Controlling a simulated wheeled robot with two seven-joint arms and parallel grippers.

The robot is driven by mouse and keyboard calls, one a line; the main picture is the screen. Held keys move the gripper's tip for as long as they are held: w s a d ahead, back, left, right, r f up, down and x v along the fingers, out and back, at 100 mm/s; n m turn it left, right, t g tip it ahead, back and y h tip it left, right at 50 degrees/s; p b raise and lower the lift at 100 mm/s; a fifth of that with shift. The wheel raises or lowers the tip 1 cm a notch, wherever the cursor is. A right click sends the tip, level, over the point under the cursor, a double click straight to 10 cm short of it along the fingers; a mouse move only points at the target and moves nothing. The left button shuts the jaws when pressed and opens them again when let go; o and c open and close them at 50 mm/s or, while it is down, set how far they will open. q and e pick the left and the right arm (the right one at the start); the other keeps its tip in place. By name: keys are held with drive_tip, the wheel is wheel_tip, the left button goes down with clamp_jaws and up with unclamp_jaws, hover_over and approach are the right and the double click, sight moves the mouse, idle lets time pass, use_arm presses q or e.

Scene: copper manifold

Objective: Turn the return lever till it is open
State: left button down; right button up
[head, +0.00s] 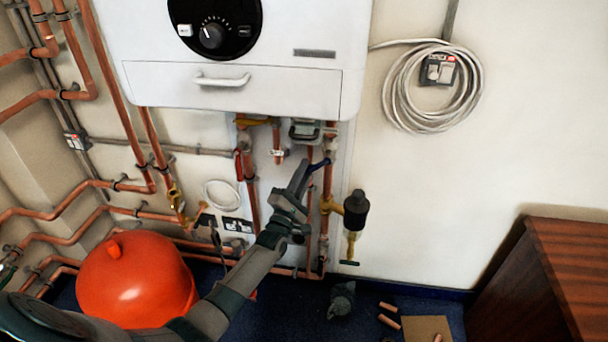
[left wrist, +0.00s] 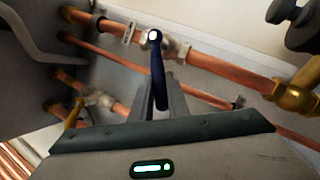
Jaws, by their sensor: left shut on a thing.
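The return lever is a dark blue handle (head: 318,165) on a valve in a vertical copper pipe below the white boiler. In the left wrist view the blue lever (left wrist: 157,68) runs from its pale pivot on the pipe down between my fingers and stands across the pipe. My left gripper (head: 304,170) reaches up from below and is shut on the lever. In the left wrist view its fingers (left wrist: 158,95) lie on both sides of the lever; the held end is partly hidden. My right gripper is not in view.
A red lever (head: 238,166) sits on a pipe to the left. A black and brass fitting (head: 355,212) stands close on the right. The boiler (head: 235,90) hangs above. A red-orange vessel (head: 135,280) is at lower left. The wall at right is mostly clear.

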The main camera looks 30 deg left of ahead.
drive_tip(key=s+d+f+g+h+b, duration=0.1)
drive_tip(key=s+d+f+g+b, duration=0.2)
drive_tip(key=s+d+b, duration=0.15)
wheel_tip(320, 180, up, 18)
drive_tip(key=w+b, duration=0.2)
drive_tip(key=b, duration=0.5)
use_arm(q)
drive_tip(key=w+d+f+n+g+y+b, duration=0.1)
drive_tip(key=d+f+n+y, duration=0.1)
drive_tip(key=n+y, duration=0.3)
drive_tip(key=d+f+n+g+y+b, duration=0.1)
drive_tip(key=d+n+y, duration=0.3)
drive_tip(key=n, duration=0.9)
drive_tip(key=shift+w+f+n+g+y+b, duration=0.3)
drive_tip(key=shift+w+f+g+y+b, duration=0.15)
drive_tip(key=shift+b, duration=0.3)
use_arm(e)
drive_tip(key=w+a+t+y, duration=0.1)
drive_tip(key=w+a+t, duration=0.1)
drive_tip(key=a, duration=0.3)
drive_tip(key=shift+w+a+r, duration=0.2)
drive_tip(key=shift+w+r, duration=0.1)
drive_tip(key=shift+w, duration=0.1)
use_arm(q)
drive_tip(key=shift+s+d, duration=0.1)
drive_tip(key=c, duration=1.7)
unclamp_jaws()
drive_tip(key=shift+r, duration=0.15)
